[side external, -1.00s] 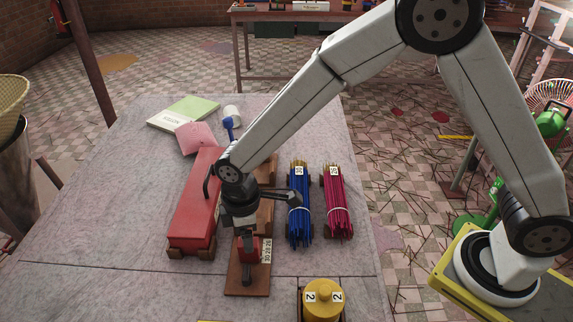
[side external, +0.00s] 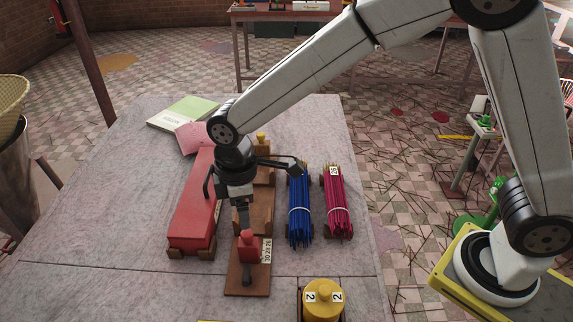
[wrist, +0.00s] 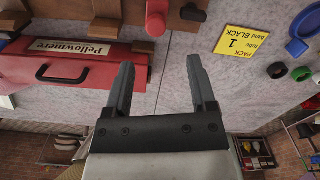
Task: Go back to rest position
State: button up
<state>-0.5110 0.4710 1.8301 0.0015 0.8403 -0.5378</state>
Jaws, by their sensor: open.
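My gripper (side external: 243,226) is above the front end of a wooden stand (side external: 247,280) on the table, just above or behind a small red block (side external: 249,247) on that stand. I cannot tell in the side view whether they touch. In the wrist view my gripper (wrist: 160,65) has its two dark fingers spread apart, with only grey tabletop between them and nothing held. My arm reaches over the table from the right.
A long red toolbox (side external: 192,220) lies left of the stand. Blue (side external: 300,212) and crimson (side external: 337,205) stick bundles lie to its right. A yellow round-topped object (side external: 323,296) stands at the front. A yellow label card (wrist: 241,41) shows in the wrist view.

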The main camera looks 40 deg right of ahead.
jog(key=shift+r, duration=0.2)
jog(key=shift+d+m, duration=0.3)
jog(key=shift+d, duration=0.3)
jog(key=s+d+m+t, duration=0.1)
jog(key=s+d+m, duration=0.4)
jog(key=d, duration=0.5)
jog(key=s+d+f+m+t, duration=0.1)
jog(key=s+d+m, duration=0.4)
jog(key=d, duration=0.5)
jog(key=shift+s+d+f+m+t, duration=0.25)
jog(key=shift+s+f+m+t, duration=0.05)
jog(key=shift+m, duration=0.4)
